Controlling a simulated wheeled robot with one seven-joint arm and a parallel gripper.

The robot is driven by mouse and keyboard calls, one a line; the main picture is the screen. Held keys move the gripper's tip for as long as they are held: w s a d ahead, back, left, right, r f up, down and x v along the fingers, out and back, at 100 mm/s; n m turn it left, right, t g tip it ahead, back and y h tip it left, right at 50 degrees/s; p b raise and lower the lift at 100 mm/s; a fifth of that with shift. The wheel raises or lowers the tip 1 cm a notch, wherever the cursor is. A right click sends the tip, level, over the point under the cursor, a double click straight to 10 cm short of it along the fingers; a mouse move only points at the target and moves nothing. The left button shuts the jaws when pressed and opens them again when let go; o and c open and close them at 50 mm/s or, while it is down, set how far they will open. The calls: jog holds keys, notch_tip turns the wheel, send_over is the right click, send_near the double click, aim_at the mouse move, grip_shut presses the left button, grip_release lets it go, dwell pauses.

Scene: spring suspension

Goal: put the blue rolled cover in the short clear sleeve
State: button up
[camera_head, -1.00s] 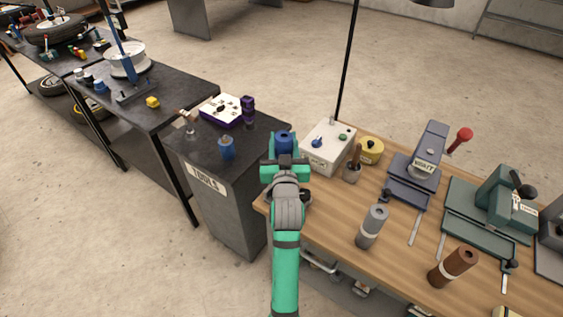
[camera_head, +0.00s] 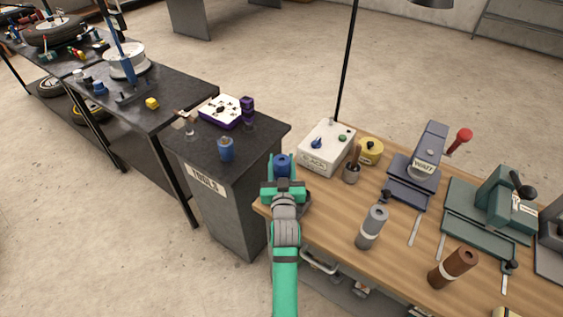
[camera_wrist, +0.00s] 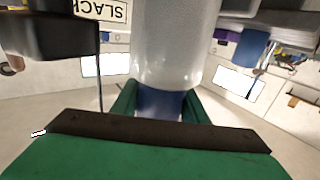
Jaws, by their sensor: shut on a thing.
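My gripper (camera_head: 283,182) is over the bench's left end, shut on the blue rolled cover (camera_head: 282,161), whose round top with a dark hole shows above the jaws. In the wrist view the blue cover (camera_wrist: 158,103) sits between the green fingers. A whitish, see-through cylinder (camera_wrist: 168,45), which looks like the clear sleeve, stands right against the cover's end in that view. I cannot tell whether the cover is inside it or only lined up with it. In the head view I cannot make out the sleeve; my gripper and arm hide that spot.
The wooden bench (camera_head: 335,210) holds a white control box (camera_head: 326,148), a yellow round tin (camera_head: 370,151), a grey cylinder (camera_head: 372,227) and a brown cylinder (camera_head: 453,268). A dark cabinet (camera_head: 190,150) stands left, with another blue cylinder (camera_head: 226,149) on top.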

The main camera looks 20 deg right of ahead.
jog(key=shift+f, duration=0.1)
jog(key=o, duration=1.1)
